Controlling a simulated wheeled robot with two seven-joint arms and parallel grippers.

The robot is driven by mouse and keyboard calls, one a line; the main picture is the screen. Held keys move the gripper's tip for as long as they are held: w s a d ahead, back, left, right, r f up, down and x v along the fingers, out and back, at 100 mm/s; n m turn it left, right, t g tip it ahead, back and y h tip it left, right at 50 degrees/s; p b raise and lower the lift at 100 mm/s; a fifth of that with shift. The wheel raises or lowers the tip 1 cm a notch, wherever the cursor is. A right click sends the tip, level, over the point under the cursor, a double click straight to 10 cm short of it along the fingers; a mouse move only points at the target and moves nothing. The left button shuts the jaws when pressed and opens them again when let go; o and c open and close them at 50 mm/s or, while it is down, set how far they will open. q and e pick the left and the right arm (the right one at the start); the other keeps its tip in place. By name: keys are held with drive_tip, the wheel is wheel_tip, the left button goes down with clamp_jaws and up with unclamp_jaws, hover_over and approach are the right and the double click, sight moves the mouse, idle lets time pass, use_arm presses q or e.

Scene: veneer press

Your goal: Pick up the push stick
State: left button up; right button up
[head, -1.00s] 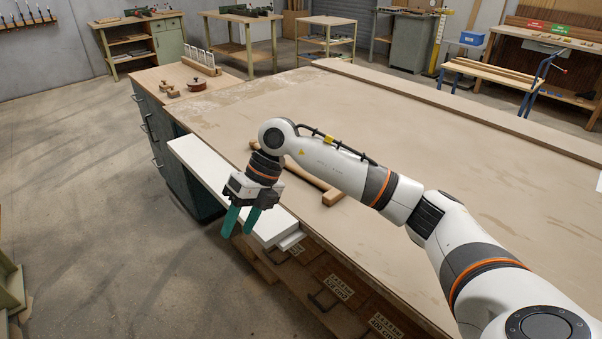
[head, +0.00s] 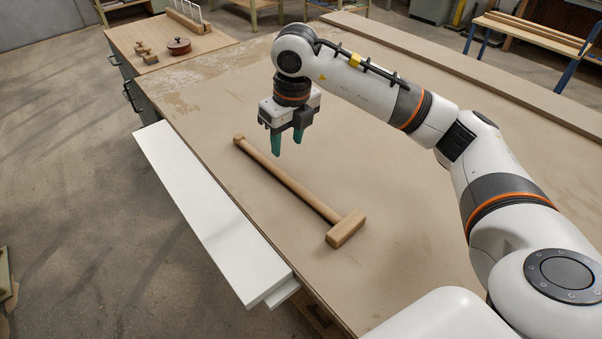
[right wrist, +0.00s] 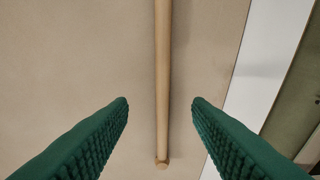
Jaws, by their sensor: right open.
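The push stick (head: 290,180) is a long pale wooden rod with a rectangular block at its near right end and a small knob at its far left end. It lies on the large tan table top. My right gripper (head: 287,145) is open and empty, above the table near the stick's far half. In the right wrist view the stick (right wrist: 162,80) runs between the two green fingers (right wrist: 160,103), below them and not touched, with its knobbed end low in the picture. My left gripper is not in view.
A white ledge (head: 210,215) runs along the table's left edge. A wooden bench (head: 165,42) with a round lidded item (head: 179,46) and small wooden pieces stands beyond. A long board (head: 450,72) lies along the table's far side. The tan table (head: 410,215) is clear around the stick.

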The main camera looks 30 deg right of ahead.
hover_over(285, 175)
drive_tip(key=f, duration=0.3)
drive_tip(key=f+p, duration=0.1)
drive_tip(key=shift+s+a+f, duration=0.1)
drive_tip(key=shift+s+f, duration=0.1)
drive_tip(key=shift+s, duration=0.2)
drive_tip(key=shift+w+f, duration=0.15)
drive_tip(key=shift+f, duration=0.2)
wheel_tip(285, 175, down, 4)
drive_tip(key=shift+w+f+p, duration=0.1)
drive_tip(key=shift+f+p, duration=0.05)
drive_tip(key=shift+p, duration=0.6)
drive_tip(key=shift+w+f, duration=0.1)
drive_tip(key=shift+f, duration=0.2)
drive_tip(key=c, duration=0.4)
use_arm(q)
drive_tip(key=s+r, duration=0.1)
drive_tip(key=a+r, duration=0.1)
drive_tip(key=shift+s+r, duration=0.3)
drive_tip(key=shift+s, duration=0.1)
use_arm(e)
clamp_jaws()
